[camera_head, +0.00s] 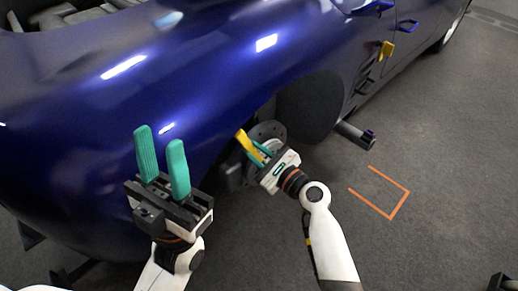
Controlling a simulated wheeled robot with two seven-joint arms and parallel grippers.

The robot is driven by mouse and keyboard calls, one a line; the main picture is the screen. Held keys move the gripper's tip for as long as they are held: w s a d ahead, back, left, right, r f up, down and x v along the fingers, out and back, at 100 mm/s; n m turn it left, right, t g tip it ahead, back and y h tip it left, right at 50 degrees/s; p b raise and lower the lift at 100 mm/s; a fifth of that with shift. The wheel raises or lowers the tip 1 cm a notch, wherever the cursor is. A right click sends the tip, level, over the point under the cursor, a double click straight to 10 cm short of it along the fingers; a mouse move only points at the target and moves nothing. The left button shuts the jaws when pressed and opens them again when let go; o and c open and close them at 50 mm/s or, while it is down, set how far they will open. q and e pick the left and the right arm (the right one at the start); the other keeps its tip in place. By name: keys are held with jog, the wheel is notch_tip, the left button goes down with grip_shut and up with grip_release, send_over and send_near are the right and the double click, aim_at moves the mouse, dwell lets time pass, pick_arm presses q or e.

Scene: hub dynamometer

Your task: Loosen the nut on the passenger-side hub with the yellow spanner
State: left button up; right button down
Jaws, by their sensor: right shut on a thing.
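The hub (268,130) is a dark grey disc in the wheel opening of a blue car. My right gripper (258,150) is close in front of the hub, shut on the yellow spanner (246,141). The spanner slants up and to the left from the fingers, beside the hub. The nut is too small or hidden to make out, so I cannot tell whether the spanner touches it. My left gripper (162,160) is open and empty, its two green fingers pointing up in front of the blue bodywork, left of the hub.
The blue car (120,100) fills the upper left. A dark cylinder with a purple end (356,136) sticks out right of the wheel opening. A yellow object (387,49) is at the car's side. An orange outline (400,207) marks clear grey floor at the right.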

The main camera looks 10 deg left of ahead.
jog(key=shift+s+a+f+n+b, duration=0.15)
jog(key=shift+s+a+f+n, duration=0.2)
jog(key=shift+s+n, duration=0.1)
jog(key=shift+s+a+f+n+b, duration=0.15)
jog(key=shift+s+a+f+n, duration=0.15)
jog(key=shift+s+n, duration=0.15)
jog(key=shift+s+a+f+n+b, duration=0.4)
jog(key=shift+s+f+n+b, duration=0.15)
jog(key=shift+s+n+b, duration=0.1)
jog(key=shift+s+a+f+n+b, duration=0.4)
jog(key=shift+s+f+n+b, duration=0.15)
jog(key=shift+n, duration=0.1)
